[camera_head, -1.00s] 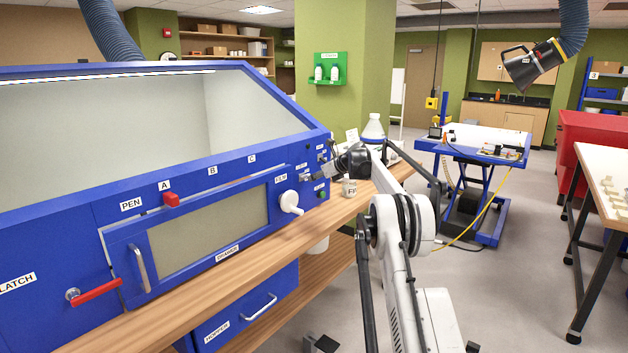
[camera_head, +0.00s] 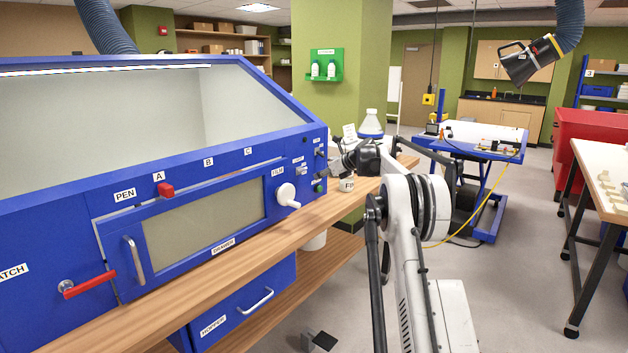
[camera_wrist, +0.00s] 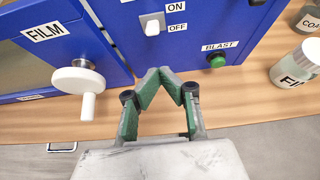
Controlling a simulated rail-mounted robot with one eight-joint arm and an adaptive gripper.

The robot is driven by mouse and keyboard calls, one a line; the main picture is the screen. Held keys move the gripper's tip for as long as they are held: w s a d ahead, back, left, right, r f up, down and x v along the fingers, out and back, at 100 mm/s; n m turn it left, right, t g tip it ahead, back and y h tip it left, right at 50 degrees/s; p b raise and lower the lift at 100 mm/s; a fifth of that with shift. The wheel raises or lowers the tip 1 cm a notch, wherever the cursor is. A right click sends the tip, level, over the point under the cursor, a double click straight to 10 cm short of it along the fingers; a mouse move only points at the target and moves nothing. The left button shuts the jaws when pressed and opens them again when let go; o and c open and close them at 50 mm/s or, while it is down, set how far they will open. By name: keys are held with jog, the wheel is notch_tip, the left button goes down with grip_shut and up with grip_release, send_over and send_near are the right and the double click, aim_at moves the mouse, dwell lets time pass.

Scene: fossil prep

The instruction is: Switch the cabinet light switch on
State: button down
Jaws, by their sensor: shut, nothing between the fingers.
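The blue cabinet (camera_head: 150,200) fills the left of the head view. A white switch (camera_wrist: 152,24), marked ON above and OFF below, sits on its front panel in the wrist view; it is small in the head view (camera_head: 301,171). I cannot tell which way the switch is set. My gripper (camera_wrist: 160,72) is shut and empty, its fingertips below the switch in the wrist view and apart from it in the picture. In the head view my gripper is small beside the panel's right end, and its contact with the panel cannot be made out.
A white FILM knob (camera_wrist: 78,80) sticks out left of the fingers. A green BLAST button (camera_wrist: 217,61) is to the right. A labelled jar (camera_wrist: 297,64) stands on the wooden bench (camera_wrist: 255,90). A red latch handle (camera_head: 90,284) juts out at the cabinet's left.

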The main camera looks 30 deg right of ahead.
jog(key=r+v, duration=0.1)
jog(key=v, duration=0.5)
jog(key=shift+w+r, duration=0.15)
jog(key=shift+w, duration=0.15)
jog(key=shift+a, duration=0.1)
